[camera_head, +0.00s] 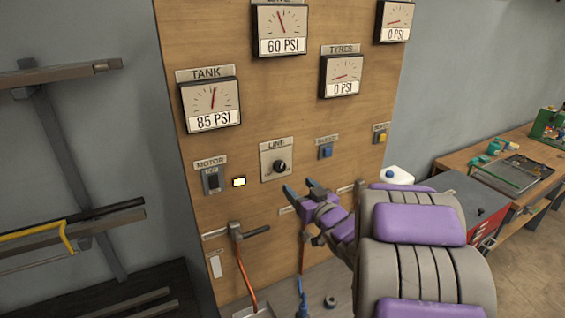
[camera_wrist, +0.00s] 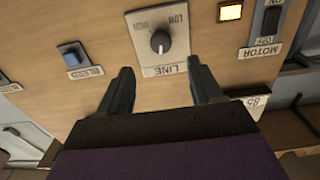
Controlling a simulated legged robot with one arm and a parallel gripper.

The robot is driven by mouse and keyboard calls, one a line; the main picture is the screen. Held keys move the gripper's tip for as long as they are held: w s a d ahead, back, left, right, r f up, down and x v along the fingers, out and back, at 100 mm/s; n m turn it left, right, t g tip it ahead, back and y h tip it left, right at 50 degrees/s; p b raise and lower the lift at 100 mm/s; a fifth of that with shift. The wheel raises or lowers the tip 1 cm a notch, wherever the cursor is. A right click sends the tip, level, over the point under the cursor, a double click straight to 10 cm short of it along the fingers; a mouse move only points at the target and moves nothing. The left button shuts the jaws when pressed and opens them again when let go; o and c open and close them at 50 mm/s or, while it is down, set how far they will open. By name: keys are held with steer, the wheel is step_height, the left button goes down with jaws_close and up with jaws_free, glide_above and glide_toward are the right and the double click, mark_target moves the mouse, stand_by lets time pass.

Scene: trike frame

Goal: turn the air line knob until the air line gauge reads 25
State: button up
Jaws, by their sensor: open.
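The black line knob (camera_head: 280,167) sits on a pale plate marked LINE on the wooden panel. In the wrist view the knob (camera_wrist: 160,41) shows upside down between LOW and HIGH marks. The line gauge (camera_head: 281,30) at the top of the panel reads 60 PSI; its label is partly cut off by the frame edge. My gripper (camera_head: 303,188) is open and empty, just below and right of the knob in the head view. In the wrist view its two fingers (camera_wrist: 162,88) stand apart, reaching toward the LINE plate, with the knob beyond them and not touched.
The tank gauge (camera_head: 211,104) reads 85 PSI and the tyres gauge (camera_head: 342,75) reads 0 PSI. A motor switch (camera_head: 212,180), a lit yellow lamp (camera_head: 239,182) and a blue bleed button (camera_head: 326,151) flank the knob. A lever valve (camera_head: 248,231) with an orange hose is below.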

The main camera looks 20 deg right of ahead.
mark_target(282, 169)
steer(key=w, duration=1.1)
steer(key=shift+a, duration=0.15)
steer(key=shift+a, duration=0.1)
steer(key=c, duration=1.1)
steer(key=shift+o, duration=0.2)
